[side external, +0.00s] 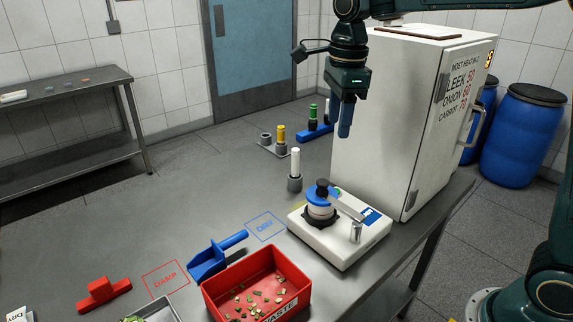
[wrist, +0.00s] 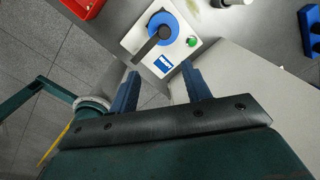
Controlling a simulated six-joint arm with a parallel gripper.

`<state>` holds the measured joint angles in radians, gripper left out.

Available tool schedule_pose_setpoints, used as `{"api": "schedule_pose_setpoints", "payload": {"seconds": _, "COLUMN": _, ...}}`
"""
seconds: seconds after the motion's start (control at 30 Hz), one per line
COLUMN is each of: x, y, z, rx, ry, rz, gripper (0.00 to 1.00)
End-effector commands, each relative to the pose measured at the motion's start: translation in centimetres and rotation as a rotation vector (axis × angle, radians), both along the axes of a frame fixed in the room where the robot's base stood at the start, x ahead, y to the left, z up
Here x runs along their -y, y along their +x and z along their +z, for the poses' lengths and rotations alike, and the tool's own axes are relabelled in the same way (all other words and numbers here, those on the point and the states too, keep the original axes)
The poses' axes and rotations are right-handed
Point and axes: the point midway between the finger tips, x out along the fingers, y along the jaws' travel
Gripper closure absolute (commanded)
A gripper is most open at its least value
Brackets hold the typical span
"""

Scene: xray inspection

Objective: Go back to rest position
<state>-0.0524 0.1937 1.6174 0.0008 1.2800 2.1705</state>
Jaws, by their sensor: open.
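My gripper (side external: 345,118) hangs above the table in front of the white cabinet (side external: 385,120), fingers pointing down. In the wrist view the two blue fingers of my gripper (wrist: 160,84) are spread apart with nothing between them. Below is a white device (side external: 345,238) with a blue round top and a dark knob. It also shows in the wrist view (wrist: 135,40), beyond the fingertips and apart from them, with a green button on its right.
A red waste bin (side external: 285,310) with green bits, a blue scoop (side external: 210,262) and a red block (side external: 102,292) are at the front. A white-topped cylinder (side external: 295,165) stands mid-table. Blue barrels (side external: 520,135) stand behind the cabinet on the right.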

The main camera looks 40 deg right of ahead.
Motion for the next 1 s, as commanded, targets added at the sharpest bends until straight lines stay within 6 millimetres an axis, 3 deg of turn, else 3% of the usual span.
{"api": "schedule_pose_setpoints", "payload": {"seconds": 0.5, "x": 1.1, "y": -8.8, "z": 2.4, "rx": 0.149, "ry": -0.086, "rz": 0.707, "gripper": 0.52}}
{"api": "schedule_pose_setpoints", "payload": {"seconds": 1.0, "x": 1.8, "y": -17.1, "z": 1.4, "rx": 0.253, "ry": -0.281, "rz": 1.394, "gripper": 0.52}}
